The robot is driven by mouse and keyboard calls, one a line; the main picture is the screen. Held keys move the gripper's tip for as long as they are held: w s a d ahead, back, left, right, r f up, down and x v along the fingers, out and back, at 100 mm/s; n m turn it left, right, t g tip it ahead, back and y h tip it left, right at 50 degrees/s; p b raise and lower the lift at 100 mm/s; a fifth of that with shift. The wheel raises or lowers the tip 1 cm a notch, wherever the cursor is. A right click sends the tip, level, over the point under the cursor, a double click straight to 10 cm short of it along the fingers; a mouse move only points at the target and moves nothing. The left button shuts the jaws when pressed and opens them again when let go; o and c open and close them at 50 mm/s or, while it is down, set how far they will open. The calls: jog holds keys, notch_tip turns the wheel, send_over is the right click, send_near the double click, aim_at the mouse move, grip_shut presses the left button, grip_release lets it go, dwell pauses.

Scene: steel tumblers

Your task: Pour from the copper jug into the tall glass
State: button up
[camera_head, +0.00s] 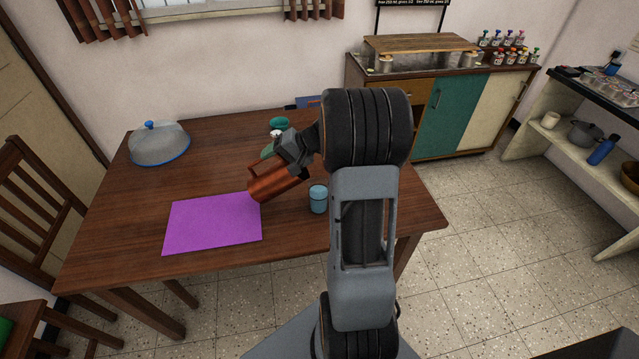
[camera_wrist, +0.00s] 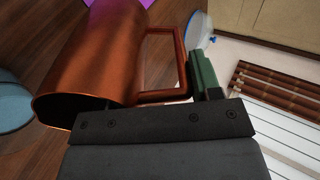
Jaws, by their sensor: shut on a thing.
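The copper jug (camera_head: 275,182) is tilted well over above the table, near the right edge of the purple mat. My gripper (camera_head: 291,150) is shut on the jug at its handle side. In the wrist view the jug (camera_wrist: 110,60) lies slanted across the upper left, and its squared handle (camera_wrist: 160,55) runs to my gripper (camera_wrist: 195,90) with its green finger pad. No liquid is visible.
A blue tumbler (camera_head: 318,199) stands close to the right of the jug. The purple mat (camera_head: 212,223) lies bare at the front left. A domed cover (camera_head: 160,146) stands at the back left, and a teal item (camera_head: 279,123) behind my gripper. The left middle of the table is clear.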

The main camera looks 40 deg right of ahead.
aim_at(249, 181)
jog(key=shift+w+a+f+g+h+p, duration=0.35)
jog(key=shift+a+f+g+h, duration=0.15)
jog(key=shift+f+h, duration=0.1)
jog(key=shift+w+a+f+g+h+p, duration=0.3)
jog(key=shift+a+f+g+h, duration=0.1)
jog(key=shift+a+f+h, duration=0.15)
jog(key=shift+d, duration=0.2)
jog(key=a+h+p, duration=0.1)
jog(key=p, duration=0.1)
jog(key=w+a+g+p, duration=0.1)
jog(key=p, duration=0.1)
jog(key=shift+w+f+h, duration=0.2)
jog(key=shift+f+h, duration=0.05)
jog(key=shift+h, duration=0.1)
jog(key=p, duration=0.2)
jog(key=w+a+g+h+p, duration=0.1)
jog(key=shift+a+f+p, duration=0.1)
jog(key=shift+f+p, duration=0.15)
jog(key=shift+p, duration=0.15)
jog(key=a+g+h+p, duration=0.1)
jog(key=p, duration=0.2)
jog(key=w+f+g+h+p, duration=0.1)
jog(key=p, duration=0.3)
jog(key=shift+w+a+f+h, duration=0.25)
jog(key=shift+a+f+h, duration=0.05)
jog(key=shift+a+h, duration=0.1)
jog(key=shift+w+a+f+g+h+p, duration=0.2)
jog(key=shift+w+g+h+p, duration=0.05)
jog(key=shift+g+h+p, duration=0.15)
